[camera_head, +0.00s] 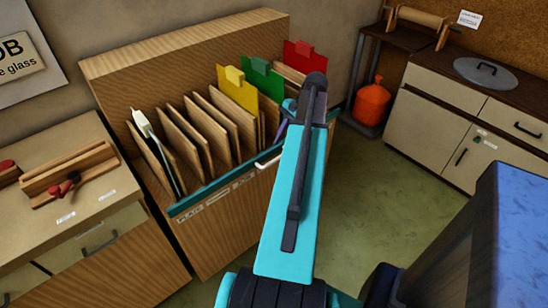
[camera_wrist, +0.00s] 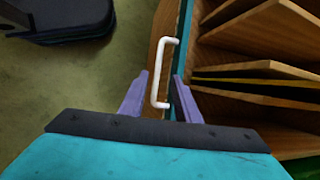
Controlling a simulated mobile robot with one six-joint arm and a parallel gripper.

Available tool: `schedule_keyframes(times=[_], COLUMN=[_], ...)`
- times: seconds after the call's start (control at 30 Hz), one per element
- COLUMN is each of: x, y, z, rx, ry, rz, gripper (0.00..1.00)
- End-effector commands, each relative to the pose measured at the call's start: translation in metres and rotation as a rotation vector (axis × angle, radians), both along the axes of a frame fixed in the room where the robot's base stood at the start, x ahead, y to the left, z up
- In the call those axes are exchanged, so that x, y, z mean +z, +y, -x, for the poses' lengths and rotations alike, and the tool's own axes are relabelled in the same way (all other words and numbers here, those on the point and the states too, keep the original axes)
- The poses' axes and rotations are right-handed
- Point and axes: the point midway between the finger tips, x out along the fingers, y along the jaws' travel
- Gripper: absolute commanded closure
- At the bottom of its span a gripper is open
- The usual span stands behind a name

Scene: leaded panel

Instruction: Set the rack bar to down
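The rack bar (camera_head: 215,186) is a teal strip along the top front edge of the wooden rack (camera_head: 215,235). A white handle (camera_head: 268,162) shows at the bar, partly covered by my arm in the head view. In the wrist view, the white handle (camera_wrist: 156,88) stands between the two purple fingers of my gripper (camera_wrist: 158,82). The fingers are apart, one on each side of the handle, with visible gaps. The teal bar (camera_wrist: 186,35) runs just right of the handle there. Contact cannot be told. My gripper's fingertips are mostly hidden in the head view.
The rack holds several upright wooden dividers (camera_head: 205,125) and yellow (camera_head: 236,92), green (camera_head: 262,80) and red (camera_head: 302,58) panels. A bench with a wooden jig (camera_head: 70,175) stands left. An orange canister (camera_head: 371,103) and cabinets (camera_head: 455,120) stand right. Green floor (camera_head: 375,190) is open between.

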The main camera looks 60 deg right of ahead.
Motion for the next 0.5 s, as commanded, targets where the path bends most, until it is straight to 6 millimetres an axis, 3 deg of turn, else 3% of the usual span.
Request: schedule_keyframes(times=[0.5], x=[-0.049], y=[0.017], z=[-0.015], rx=[0.000], ry=[0.000], rz=[-0.001], gripper=[0.71])
